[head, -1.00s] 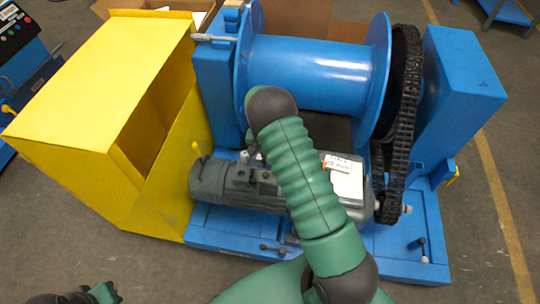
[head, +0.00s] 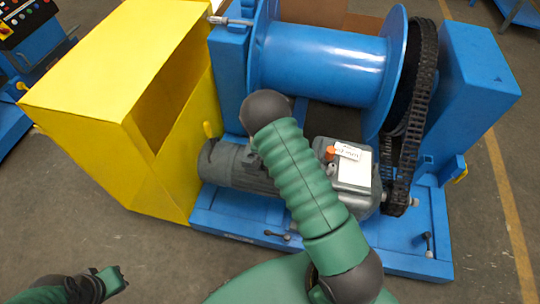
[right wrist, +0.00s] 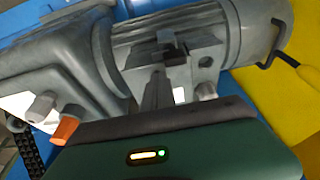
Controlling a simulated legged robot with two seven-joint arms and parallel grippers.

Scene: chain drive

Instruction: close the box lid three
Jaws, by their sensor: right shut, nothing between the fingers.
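The grey motor (head: 235,168) sits on the blue base, with a box-like part (head: 357,172) carrying a white panel and label at its right end. I cannot tell which part is the box lid named in the task. In the right wrist view, the motor's grey casing (right wrist: 75,60) fills much of the picture. My right gripper (right wrist: 168,55) is shut and empty, over or against the motor; contact is unclear. In the head view my right arm hides it and the motor's middle. My left gripper (head: 108,282) is partly in view at bottom left, away from the motor; its jaws are unclear.
A large yellow housing (head: 90,65) with an open side stands left of the motor. A blue drum (head: 325,68) and black chain (head: 412,125) are behind and right. An orange knob (right wrist: 66,126) is beside the gripper.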

